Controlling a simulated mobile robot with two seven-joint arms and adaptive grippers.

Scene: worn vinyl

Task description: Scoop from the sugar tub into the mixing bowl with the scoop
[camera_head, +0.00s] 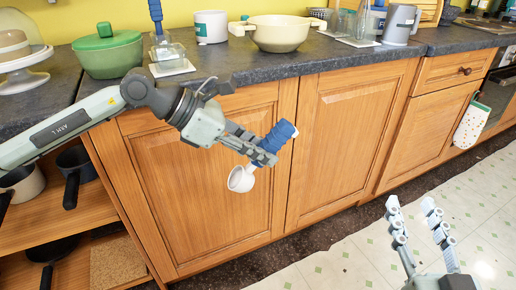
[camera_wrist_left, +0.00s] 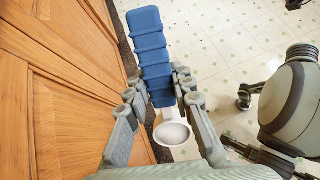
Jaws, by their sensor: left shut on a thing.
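My left gripper (camera_head: 258,150) is shut on the blue ribbed handle of the scoop (camera_head: 241,179), in front of the wooden cabinet doors and below the counter top. The scoop's white cup hangs below the fingers; it also shows in the left wrist view (camera_wrist_left: 173,134), looking empty. A cream mixing bowl (camera_head: 280,36) with side handles stands on the counter above and beyond this gripper. A white tub (camera_head: 210,27) with a teal label, likely the sugar tub, stands left of the bowl; its contents are hidden. My right gripper (camera_head: 411,208) is open and empty over the floor.
A green lidded pot (camera_head: 107,52) and a glass jar with a blue-handled tool (camera_head: 167,50) stand left of the tub. A grey pitcher (camera_head: 400,25) stands right of the bowl. The counter's front edge lies above my left gripper.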

